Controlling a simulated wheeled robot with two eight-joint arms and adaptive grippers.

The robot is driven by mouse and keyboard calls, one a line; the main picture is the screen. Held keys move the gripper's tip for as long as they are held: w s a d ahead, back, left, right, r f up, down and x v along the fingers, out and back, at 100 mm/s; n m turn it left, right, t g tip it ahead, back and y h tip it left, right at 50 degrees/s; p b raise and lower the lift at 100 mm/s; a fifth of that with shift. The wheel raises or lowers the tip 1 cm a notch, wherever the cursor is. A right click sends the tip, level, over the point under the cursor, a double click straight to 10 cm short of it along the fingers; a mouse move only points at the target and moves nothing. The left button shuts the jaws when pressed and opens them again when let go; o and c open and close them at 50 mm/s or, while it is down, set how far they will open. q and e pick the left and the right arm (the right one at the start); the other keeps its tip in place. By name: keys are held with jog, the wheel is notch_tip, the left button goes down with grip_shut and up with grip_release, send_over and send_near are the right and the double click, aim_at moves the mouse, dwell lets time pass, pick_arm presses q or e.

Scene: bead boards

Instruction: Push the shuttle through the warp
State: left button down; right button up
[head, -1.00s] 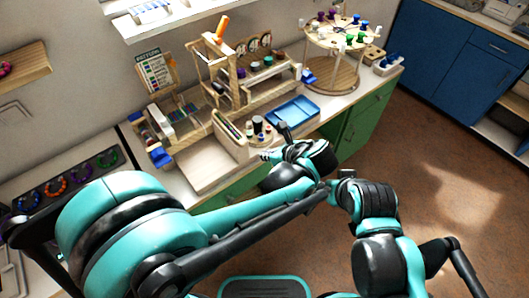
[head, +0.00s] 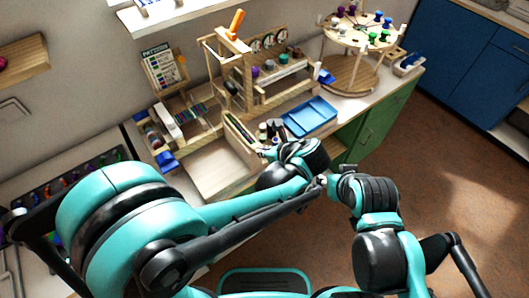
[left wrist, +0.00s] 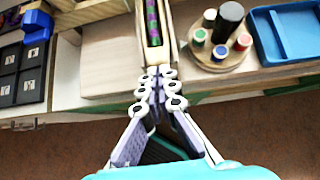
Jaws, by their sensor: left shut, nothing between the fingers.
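My left gripper (head: 266,153) is at the front end of a narrow wooden trough (head: 240,133) at the bench's front edge. In the left wrist view its fingers (left wrist: 158,78) are closed together and empty, in line with the trough. A purple and green banded rod (left wrist: 153,24) lies in the trough beyond the fingertips; I cannot tell whether it is the shuttle. A wooden frame with an orange handle (head: 236,22) stands behind; warp threads cannot be made out for sure. My right gripper (head: 322,182) is small and partly hidden beside my left forearm; its jaw state is unclear.
A round stand with spools (left wrist: 220,55) and a blue tray (head: 311,117) are right of the trough. A bare wooden board (head: 217,166) lies to its left. A round peg carousel (head: 350,72) stands at the back right. The floor in front is clear.

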aim_at(238, 126)
pick_arm(q)
jog(key=w+a, duration=0.2)
jog(key=w, duration=0.1)
jog(key=w+a, duration=0.5)
jog(key=w, duration=0.1)
jog(key=shift+w+a+r, duration=0.1)
jog(key=shift+w+a, duration=0.05)
jog(key=shift+w, duration=0.25)
jog(key=shift+r, duration=0.2)
jog(key=shift+w+a, duration=0.1)
jog(key=shift+w, duration=0.05)
pick_arm(e)
jog(key=shift+s+d, duration=0.3)
jog(key=shift+s, duration=0.2)
